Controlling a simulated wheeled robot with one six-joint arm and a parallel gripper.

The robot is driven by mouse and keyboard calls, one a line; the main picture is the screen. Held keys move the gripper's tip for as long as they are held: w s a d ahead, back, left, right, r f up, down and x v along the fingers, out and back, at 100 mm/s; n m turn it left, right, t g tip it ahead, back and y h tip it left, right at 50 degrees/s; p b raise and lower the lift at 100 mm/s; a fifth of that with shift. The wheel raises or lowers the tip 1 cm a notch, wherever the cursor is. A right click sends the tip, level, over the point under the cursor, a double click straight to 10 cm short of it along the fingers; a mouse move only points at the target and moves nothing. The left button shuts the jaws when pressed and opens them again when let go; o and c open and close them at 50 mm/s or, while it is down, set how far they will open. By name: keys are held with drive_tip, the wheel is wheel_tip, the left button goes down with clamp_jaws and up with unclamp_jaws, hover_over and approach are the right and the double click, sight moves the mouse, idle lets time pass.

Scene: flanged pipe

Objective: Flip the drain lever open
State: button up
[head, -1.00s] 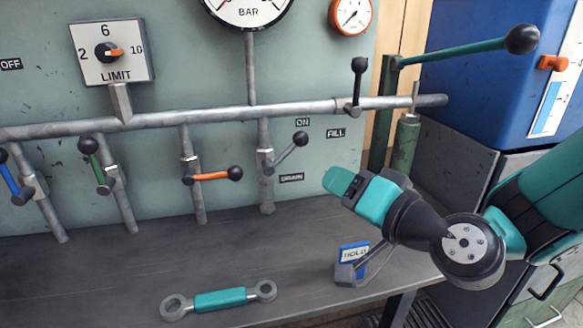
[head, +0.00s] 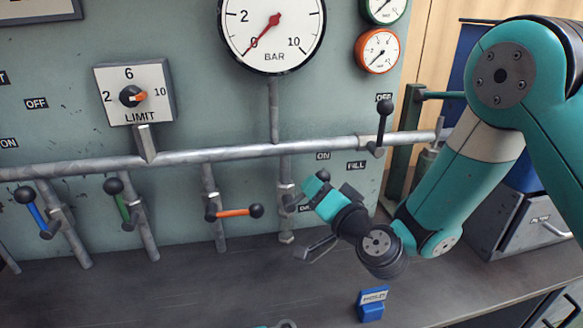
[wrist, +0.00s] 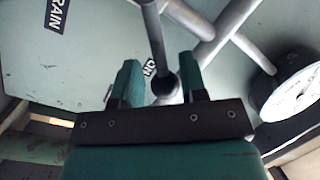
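The drain lever is a grey rod with a black ball knob (head: 323,175), on a vertical branch pipe (head: 286,220) beside the DRAIN label. In the wrist view its knob (wrist: 165,84) sits between the two teal fingers of my gripper (wrist: 158,80). Slim gaps show on both sides, so my gripper is open around the knob. The rod runs up from the knob in that view. The ON label (wrist: 150,68) is behind it and the DRAIN label (wrist: 57,12) is at upper left. In the head view my gripper (head: 314,188) hides most of the lever.
An orange lever (head: 236,212) is left of the drain lever, with green (head: 122,205) and blue (head: 36,213) ones further left. A black-knobbed lever (head: 383,122) is upper right on the main pipe (head: 230,153). A blue labelled block (head: 371,303) stands on the bench.

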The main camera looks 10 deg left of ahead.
drive_tip(key=shift+p+x, duration=0.3)
drive_tip(key=shift+x, duration=0.65)
drive_tip(key=shift+a+r, duration=0.1)
drive_tip(key=shift+a, duration=0.05)
drive_tip(key=shift+a, duration=0.1)
clamp_jaws()
